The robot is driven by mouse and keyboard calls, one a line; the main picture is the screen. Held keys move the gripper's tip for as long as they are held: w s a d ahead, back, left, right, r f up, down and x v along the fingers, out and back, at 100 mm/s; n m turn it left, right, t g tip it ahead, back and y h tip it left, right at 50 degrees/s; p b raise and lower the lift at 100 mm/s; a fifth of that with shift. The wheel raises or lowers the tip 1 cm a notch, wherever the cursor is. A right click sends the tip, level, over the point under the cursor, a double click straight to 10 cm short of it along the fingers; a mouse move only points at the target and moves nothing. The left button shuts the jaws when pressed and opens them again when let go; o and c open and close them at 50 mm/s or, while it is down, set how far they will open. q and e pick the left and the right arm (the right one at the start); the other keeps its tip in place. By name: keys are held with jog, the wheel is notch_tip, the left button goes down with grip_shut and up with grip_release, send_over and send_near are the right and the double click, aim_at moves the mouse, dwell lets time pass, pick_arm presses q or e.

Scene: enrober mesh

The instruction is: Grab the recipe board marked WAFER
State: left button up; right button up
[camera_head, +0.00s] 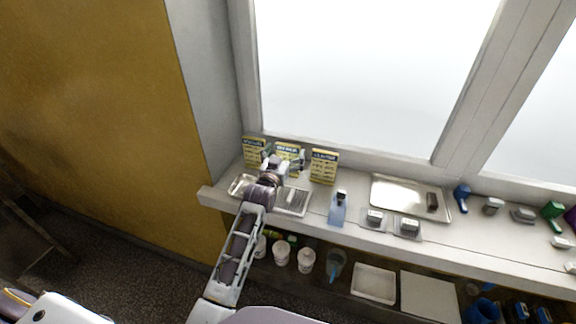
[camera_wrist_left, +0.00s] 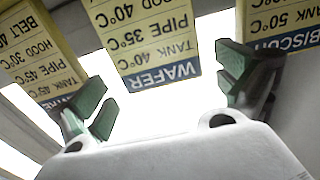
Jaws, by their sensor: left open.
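Three yellow recipe boards with blue title bands stand at the left end of the shelf. The WAFER board (camera_wrist_left: 150,40) is the middle one, upside down in the left wrist view. In the head view the middle board (camera_head: 289,147) is partly hidden behind my left gripper (camera_head: 284,162). That gripper is open, with green-padded fingers (camera_wrist_left: 168,92) on either side of the WAFER board in the wrist picture. I cannot tell how deep the board is between them; no contact shows. My right gripper is not in view.
A BISCUIT board (camera_wrist_left: 280,25) is close to one finger; another board (camera_wrist_left: 38,60) is near the other. Metal trays (camera_head: 293,202) lie under my wrist. The window is behind.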

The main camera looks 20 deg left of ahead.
pick_arm(q)
jog(key=shift+w, duration=1.45)
jog(key=c, duration=1.5)
jog(key=shift+o, duration=0.2)
jog(key=shift+r, duration=0.15)
jog(key=shift+r, duration=4.95)
